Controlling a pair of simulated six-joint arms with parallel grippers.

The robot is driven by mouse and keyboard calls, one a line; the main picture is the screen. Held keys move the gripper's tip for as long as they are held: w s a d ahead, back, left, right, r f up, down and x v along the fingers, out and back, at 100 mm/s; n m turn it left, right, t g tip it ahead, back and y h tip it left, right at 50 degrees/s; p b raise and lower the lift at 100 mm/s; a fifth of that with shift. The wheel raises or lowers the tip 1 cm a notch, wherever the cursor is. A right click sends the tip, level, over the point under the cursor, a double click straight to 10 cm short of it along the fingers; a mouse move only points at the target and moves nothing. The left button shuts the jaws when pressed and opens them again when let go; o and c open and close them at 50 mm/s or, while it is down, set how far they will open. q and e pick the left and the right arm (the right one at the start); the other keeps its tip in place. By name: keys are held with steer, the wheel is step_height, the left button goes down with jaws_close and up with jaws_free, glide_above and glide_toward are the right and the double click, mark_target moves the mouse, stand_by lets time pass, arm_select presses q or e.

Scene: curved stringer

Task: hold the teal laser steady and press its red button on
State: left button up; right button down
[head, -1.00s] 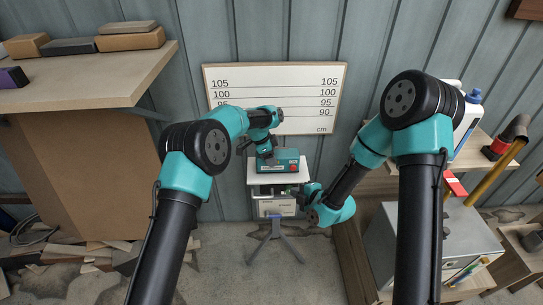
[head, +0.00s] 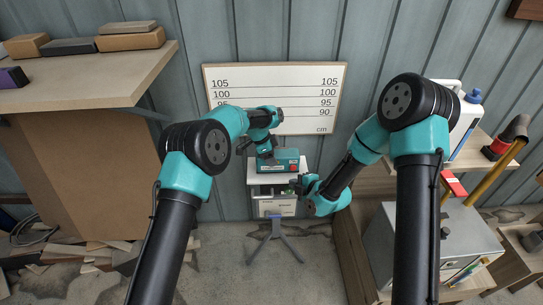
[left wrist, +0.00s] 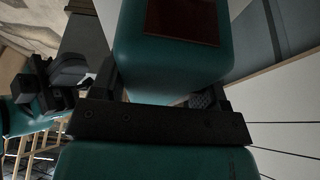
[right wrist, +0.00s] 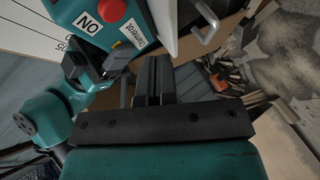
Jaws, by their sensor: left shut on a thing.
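The teal laser (head: 284,158) sits on the white top of a small tripod stand (head: 271,180), below the height board. Its red button (head: 293,167) is on the face toward me. It also shows in the right wrist view (right wrist: 111,8), beside a white "ON" label. My left gripper (head: 264,150) is shut on the laser from the left. In the left wrist view the laser body (left wrist: 172,65), with a dark red panel, fills the space between the fingers. My right gripper (head: 297,184) is empty, its fingers together (right wrist: 153,80), just below the button and apart from it.
A white height board (head: 275,98) is on the wall behind. A wooden bench (head: 85,75) with blocks stands at left. A grey metal box (head: 390,245) and a shelf with a white jug (head: 467,122) stand at right. Floor (head: 240,265) around the tripod is mostly clear.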

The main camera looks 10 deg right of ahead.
steer(key=shift+w+d, duration=0.15)
steer(key=shift+w, duration=0.95)
steer(key=shift+w+d, duration=0.15)
steer(key=shift+w, duration=0.9)
steer(key=shift+w, duration=0.15)
steer(key=shift+w, duration=0.3)
stand_by(0.3)
steer(key=shift+s, duration=0.45)
stand_by(0.5)
glide_toward(284, 170)
steer(key=s+a+f, duration=0.2)
steer(key=s, duration=0.1)
steer(key=shift+s+a+f, duration=0.1)
steer(key=shift+a, duration=0.3)
